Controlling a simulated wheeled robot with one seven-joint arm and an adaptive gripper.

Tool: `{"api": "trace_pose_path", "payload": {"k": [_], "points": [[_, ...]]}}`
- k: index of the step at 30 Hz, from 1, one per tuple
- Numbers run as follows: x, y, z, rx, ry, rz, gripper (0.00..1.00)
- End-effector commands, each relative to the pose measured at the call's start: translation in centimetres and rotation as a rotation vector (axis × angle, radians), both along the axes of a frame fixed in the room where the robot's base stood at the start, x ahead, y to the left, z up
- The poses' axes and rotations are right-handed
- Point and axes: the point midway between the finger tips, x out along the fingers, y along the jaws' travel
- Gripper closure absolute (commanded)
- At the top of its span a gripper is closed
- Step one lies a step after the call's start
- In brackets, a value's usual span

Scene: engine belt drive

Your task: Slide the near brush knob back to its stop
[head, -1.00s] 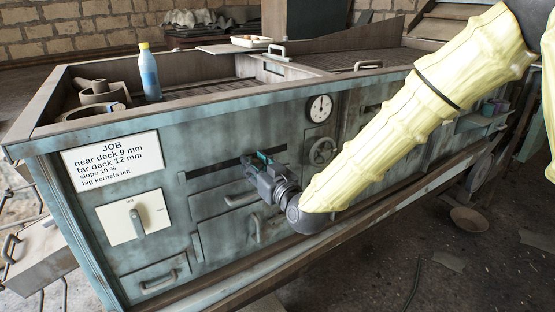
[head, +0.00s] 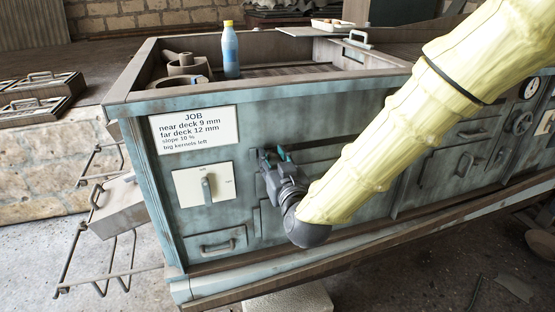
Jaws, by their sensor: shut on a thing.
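My gripper (head: 273,158), grey with teal finger parts, is at the front panel (head: 220,140) of the blue-green machine. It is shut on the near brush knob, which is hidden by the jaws. The gripper is near the left end of a dark horizontal slot (head: 325,141), whose visible part runs to the right behind my arm. The slot's left end is covered by the gripper, so any gap to the stop cannot be seen.
A white switch plate (head: 222,178) with a lever is left of the gripper, below the JOB sign (head: 194,129). A drawer handle (head: 217,247) sticks out lower down. Wire racks (head: 100,240) stand at the left.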

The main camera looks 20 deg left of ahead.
Motion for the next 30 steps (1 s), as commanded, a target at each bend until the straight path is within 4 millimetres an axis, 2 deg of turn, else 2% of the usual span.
{"api": "trace_pose_path", "payload": {"k": [4,5,8,20,25,30], "points": [[-0.3,0.4,0.0,0.001,0.001,0.009,1.00],[-0.3,0.4,0.0,0.001,0.001,0.010,0.65],[-0.3,0.4,0.1,0.001,0.000,0.009,0.47],[-0.4,-0.1,0.0,0.000,0.000,0.004,0.46],[-1.9,-1.2,0.0,0.000,0.001,0.005,0.46],[-4.4,-3.1,0.0,0.000,0.001,0.005,0.46]]}}
